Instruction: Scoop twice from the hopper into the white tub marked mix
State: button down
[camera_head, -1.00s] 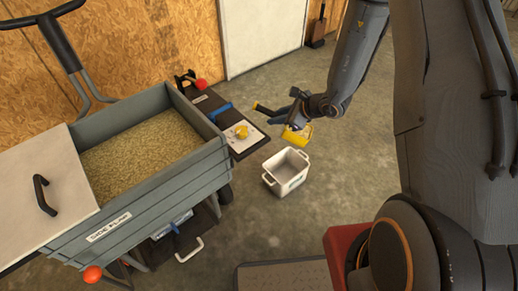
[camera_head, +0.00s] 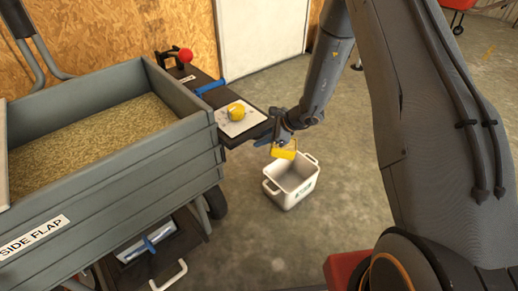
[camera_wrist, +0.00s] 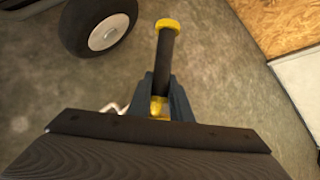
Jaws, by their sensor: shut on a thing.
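The hopper (camera_head: 150,165) is a grey slatted bin at the left of the head view, holding pale yellow-brown grain (camera_head: 90,142). The white tub (camera_head: 305,190) stands on the floor right of it, with two side handles and a small, unreadable label. No grain heap can be made out inside. My gripper (camera_head: 281,134) is shut on the scoop, whose yellow bowl (camera_head: 284,151) appears above the tub's far side. I cannot tell whether the bowl holds grain. In the wrist view my gripper (camera_wrist: 161,98) grips the scoop's black, yellow-tipped handle (camera_wrist: 165,52).
A dark side shelf (camera_head: 258,131) carries a white sheet (camera_head: 232,126) with a yellow object (camera_head: 236,111) on it. A red knob (camera_head: 185,55) and a blue handle (camera_head: 210,87) are nearby. A hopper wheel (camera_wrist: 101,28) shows in the wrist view. Floor right of the tub is clear.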

jog(key=shift+f+y+b, duration=1)
jog(key=shift+f+b, duration=2.9)
jog(key=shift+f, duration=0.2)
jog(key=shift+s+d+r+m+t+y+b, duration=0.1)
jog(key=shift+d+r+m+t+y+b, duration=0.15)
jog(key=shift+d+r+t+y+b, duration=0.55)
jog(key=shift+w+d+r+m+t+y+b, duration=0.15)
jog(key=shift+d+r+y+b, duration=0.4)
jog(key=shift+d+r+y, duration=0.8)
jog(key=shift+s+d+r+m+t+y+b, duration=0.15)
jog(key=shift+d+r+m+t+y+b, duration=0.4)
jog(key=shift+r+y, duration=0.8)
jog(key=shift+s+d+r+t+y+b, duration=0.2)
jog(key=shift+d+r+y+b, duration=0.2)
jog(key=shift+d+y, duration=0.3)
jog(key=shift+s+d+r+t+y+b, duration=0.1)
jog(key=shift+d+r+t+y+b, duration=0.25)
jog(key=shift+d, duration=0.5)
jog(key=shift+r, duration=0.1)
jog(key=shift+r, duration=0.1)
notch_tip(320, 180, up, 7)
jog(key=p, duration=0.5)
jog(key=shift+p, duration=0.3)
